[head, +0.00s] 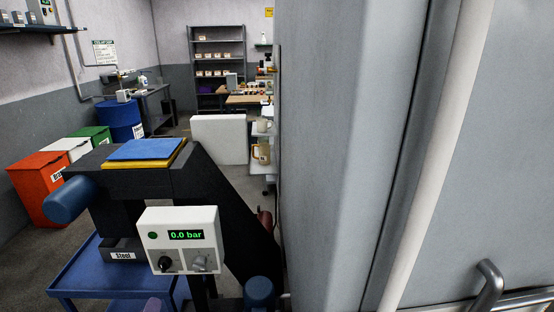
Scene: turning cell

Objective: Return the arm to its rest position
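Neither of my grippers can be made out in the head view. Two blue rounded parts, one at the left and one at the bottom middle, may be parts of my arms, but I cannot tell. No fingers, and nothing held, can be seen. A large grey cabinet-like surface (335,150) fills the right half of the view and hides what lies behind it.
A light box reading 0.0 bar (180,240) stands close in front of a dark structure. A blue cart (75,275) is below. Orange (38,185), white and green bins and a blue drum (120,120) line the left. A metal handle (488,285) is lower right.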

